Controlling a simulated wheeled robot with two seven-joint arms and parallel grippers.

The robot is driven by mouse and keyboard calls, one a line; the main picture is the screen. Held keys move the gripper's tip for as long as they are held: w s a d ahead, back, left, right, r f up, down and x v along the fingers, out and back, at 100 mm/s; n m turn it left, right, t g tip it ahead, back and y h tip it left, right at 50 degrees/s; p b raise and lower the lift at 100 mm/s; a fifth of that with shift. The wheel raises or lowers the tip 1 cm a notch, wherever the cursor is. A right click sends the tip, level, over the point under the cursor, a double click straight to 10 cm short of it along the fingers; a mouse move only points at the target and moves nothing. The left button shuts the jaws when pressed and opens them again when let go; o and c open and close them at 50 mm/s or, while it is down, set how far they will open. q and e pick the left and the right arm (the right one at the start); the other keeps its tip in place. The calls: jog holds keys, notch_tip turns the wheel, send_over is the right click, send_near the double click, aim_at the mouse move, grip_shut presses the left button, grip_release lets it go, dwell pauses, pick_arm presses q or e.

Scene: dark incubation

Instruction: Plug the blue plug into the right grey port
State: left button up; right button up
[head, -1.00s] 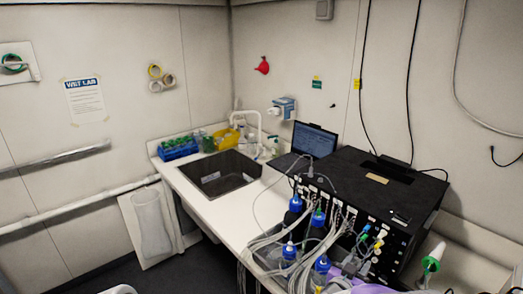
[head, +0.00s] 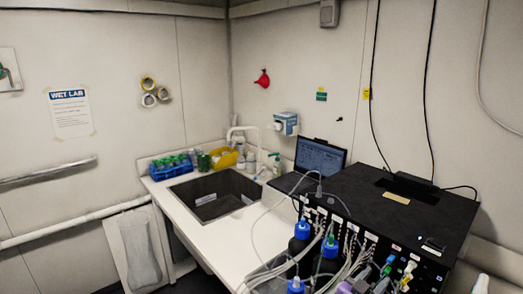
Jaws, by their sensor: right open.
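The black box (head: 400,205) stands on the bench at the right, with a row of small ports and labels along its front. A small blue plug (head: 386,270) seems to show among coloured connectors near the bottom edge, partly crowded by others. The grey ports are too small and crowded to tell apart. My right gripper (head: 370,281) shows only as a blurred grey-purple shape at the bottom edge, just left of the connectors; it is open, and its fingertips are hard to make out. I cannot tell if it touches anything. My left gripper is not in view.
Blue-capped bottles (head: 302,232) and pale tubing crowd the front of the box. A laptop (head: 320,157) stands behind it. The sink (head: 215,195) lies left, with clear white bench (head: 235,240) in front. Dark cables hang down to the box's top.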

aim_at(385, 266)
jog(key=x, duration=0.7)
jog(key=shift+w+b, duration=0.2)
jog(key=shift+b, duration=0.1)
jog(key=shift+x, duration=0.95)
jog(key=shift+p, duration=0.3)
dwell(0.3)
grip_shut()
jog(key=shift+a+f, duration=0.1)
jog(key=shift+a, duration=0.05)
jog(key=shift+p+v, duration=0.3)
jog(key=shift+v, duration=2.6)
